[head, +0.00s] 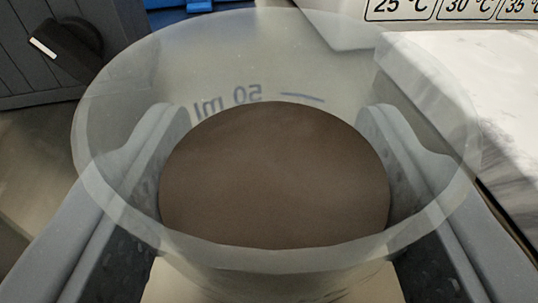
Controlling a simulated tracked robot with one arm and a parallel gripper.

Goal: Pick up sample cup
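The sample cup (275,255) fills the middle of the head view. It is a translucent cup with a wide rim, a "50 ml" mark seen reversed through its wall, and smooth brown contents (275,175). My gripper (272,120) has one grey finger on each side of the cup. Both fingers show through the clear rim and lie against the cup's walls, so the gripper appears shut on it. The cup looks upright. Its base is hidden below the rim and contents.
A dark grey panel with a black knob (68,45) is at the upper left. A white, marble-like block (480,110) stands close on the right. Behind it is a white label with temperature marks (455,10). A blue item (185,10) shows at the top.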

